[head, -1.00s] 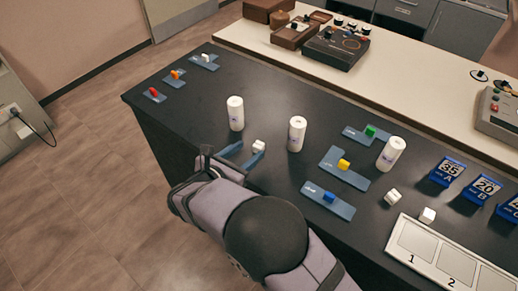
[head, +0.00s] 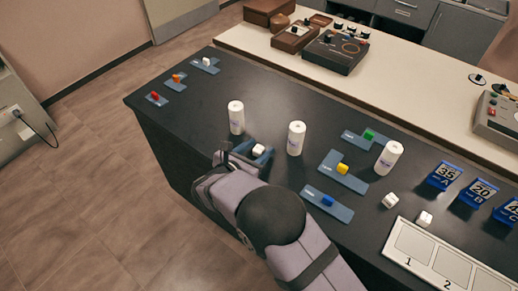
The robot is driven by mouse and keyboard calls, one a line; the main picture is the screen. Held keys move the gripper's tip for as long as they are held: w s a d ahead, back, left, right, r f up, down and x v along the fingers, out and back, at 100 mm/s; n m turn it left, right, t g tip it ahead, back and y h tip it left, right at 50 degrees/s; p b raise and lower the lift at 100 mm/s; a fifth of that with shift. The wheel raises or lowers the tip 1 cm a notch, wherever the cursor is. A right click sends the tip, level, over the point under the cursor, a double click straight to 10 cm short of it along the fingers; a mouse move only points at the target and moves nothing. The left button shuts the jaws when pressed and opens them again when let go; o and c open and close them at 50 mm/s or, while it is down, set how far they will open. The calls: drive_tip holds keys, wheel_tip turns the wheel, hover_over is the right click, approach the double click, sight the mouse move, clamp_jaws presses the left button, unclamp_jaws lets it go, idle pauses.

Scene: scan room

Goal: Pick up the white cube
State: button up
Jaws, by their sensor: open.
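Another white cube (head: 390,200) lies on the table at the right, and one more white cube (head: 424,218) lies beside the numbered tray. A small white piece (head: 206,62) sits on a blue-grey plate at the far left.
White bottles (head: 236,117), (head: 296,138) and (head: 388,158) stand upright near my gripper and farther right. Blue-grey plates carry blue (head: 327,201), yellow (head: 342,168) and green (head: 369,134) pieces. The numbered tray (head: 397,257) is at the right front.

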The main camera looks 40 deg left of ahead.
sight(259, 148)
drive_tip(key=shift+w+f, duration=0.15)
drive_tip(key=shift+w, duration=0.15)
drive_tip(key=c, duration=1.1)
wheel_tip(259, 148, up, 10)
drive_tip(key=shift+r+b, duration=0.1)
drive_tip(key=shift+b, duration=0.5)
